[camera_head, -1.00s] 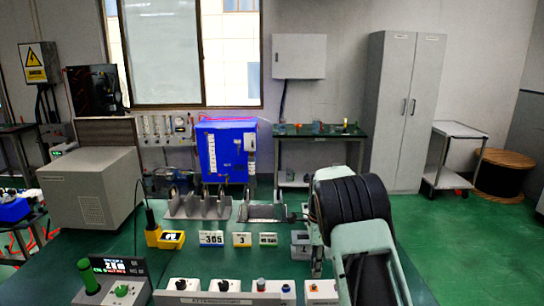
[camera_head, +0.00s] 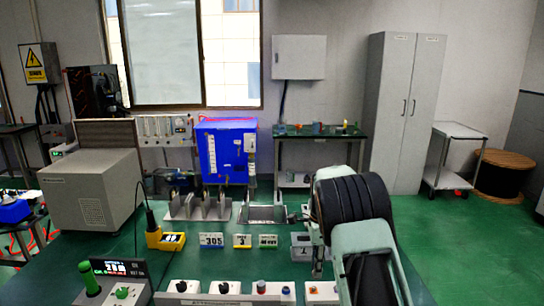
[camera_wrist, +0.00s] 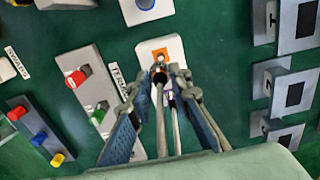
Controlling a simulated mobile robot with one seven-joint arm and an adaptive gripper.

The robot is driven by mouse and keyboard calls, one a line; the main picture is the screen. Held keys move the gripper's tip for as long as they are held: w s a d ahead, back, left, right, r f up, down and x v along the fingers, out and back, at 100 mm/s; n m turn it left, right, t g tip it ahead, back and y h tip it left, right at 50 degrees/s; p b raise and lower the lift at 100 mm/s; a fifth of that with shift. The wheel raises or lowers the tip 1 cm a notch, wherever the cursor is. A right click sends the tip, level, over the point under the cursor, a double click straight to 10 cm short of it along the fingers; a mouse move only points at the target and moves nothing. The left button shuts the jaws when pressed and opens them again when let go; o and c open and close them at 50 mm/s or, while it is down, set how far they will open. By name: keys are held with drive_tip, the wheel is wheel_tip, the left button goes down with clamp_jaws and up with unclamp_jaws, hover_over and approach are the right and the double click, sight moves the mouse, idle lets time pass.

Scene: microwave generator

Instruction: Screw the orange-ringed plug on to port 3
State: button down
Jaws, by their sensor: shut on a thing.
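In the wrist view my gripper (camera_wrist: 162,84) is shut on a slim plug (camera_wrist: 161,77) with a dark reddish end. A pale cable or rod runs back from it between the fingers. The tip is in front of a white block (camera_wrist: 175,44) with an orange square around a small metal fitting. I cannot tell whether the plug touches that fitting, or whether the orange belongs to the block or to the plug's ring. Port 3 cannot be singled out.
Left of the gripper in the wrist view is a grey panel (camera_wrist: 86,79) with red and green knobs. Grey boxes with dark windows (camera_wrist: 293,94) stand at the right. In the head view, small signs (camera_head: 242,241) and a slotted rack (camera_head: 197,207) stand on the green bench.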

drive_tip(key=shift+s+d+f+b, duration=0.2)
drive_tip(key=shift+s+d+b, duration=0.5)
drive_tip(key=shift+s+d, duration=1)
drive_tip(key=shift+d, duration=0.15)
drive_tip(key=shift+s+d+f+b, duration=0.2)
drive_tip(key=shift+s+d+b, duration=0.4)
drive_tip(key=shift+s+d, duration=1.05)
drive_tip(key=shift+d, duration=0.1)
drive_tip(key=shift+s+d+f+b, duration=0.15)
drive_tip(key=shift+s+d+b, duration=0.15)
drive_tip(key=shift+s+d, duration=0.6)
drive_tip(key=shift+s+d+f+b, duration=0.1)
drive_tip(key=shift+s+d+b, duration=0.15)
drive_tip(key=shift+s+d, duration=0.6)
drive_tip(key=shift+d, duration=0.2)
drive_tip(key=shift+s+d+f+b, duration=0.2)
drive_tip(key=shift+s+d+b, duration=0.25)
drive_tip(key=shift+s+d, duration=1.15)
drive_tip(key=shift+d, duration=0.15)
